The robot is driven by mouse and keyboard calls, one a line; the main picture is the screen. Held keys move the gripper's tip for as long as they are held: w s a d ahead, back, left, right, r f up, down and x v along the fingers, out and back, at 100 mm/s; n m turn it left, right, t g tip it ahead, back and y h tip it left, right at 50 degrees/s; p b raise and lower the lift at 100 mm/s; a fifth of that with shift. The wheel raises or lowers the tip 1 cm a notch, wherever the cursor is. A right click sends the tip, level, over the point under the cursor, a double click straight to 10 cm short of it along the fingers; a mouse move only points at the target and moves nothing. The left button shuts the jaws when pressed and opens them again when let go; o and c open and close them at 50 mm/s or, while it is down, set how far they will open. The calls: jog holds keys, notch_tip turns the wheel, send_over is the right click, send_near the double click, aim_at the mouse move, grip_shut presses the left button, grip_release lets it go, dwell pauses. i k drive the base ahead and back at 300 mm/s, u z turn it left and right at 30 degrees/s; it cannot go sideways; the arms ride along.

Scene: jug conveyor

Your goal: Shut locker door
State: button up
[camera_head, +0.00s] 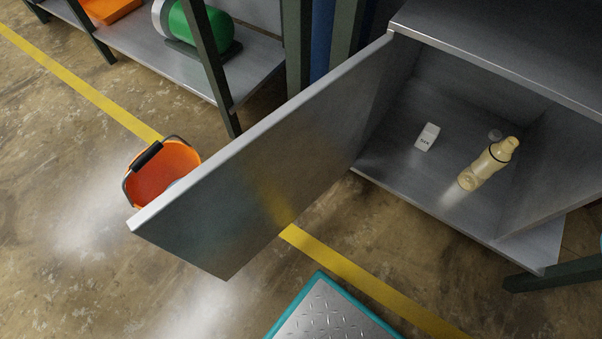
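The locker door (265,170) is a flat grey metal panel, standing wide open. Its hinged side meets the locker's left front edge, and its free edge reaches out to the left over the floor. The grey metal locker (400,180) is open at the front. On its floor are a small white box (427,137) and a pale yellow bottle (487,164), which looks tilted in this view. A small round grey thing lies behind the bottle. My gripper is not in view.
An orange bucket (160,172) with a dark handle stands on the floor just beyond the door's free edge. A teal-edged metal plate platform (330,315) is at the bottom. A shelf (180,62) at the back holds a green cylinder (200,25). Floor between door and platform is clear.

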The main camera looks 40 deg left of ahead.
aim_at(219, 216)
jog(key=z, duration=1.7)
jog(key=k, duration=1.55)
jog(key=u, duration=1.85)
jog(key=i, duration=0.5)
jog(key=z, duration=0.35)
jog(key=k, duration=1.05)
jog(key=u, duration=0.4)
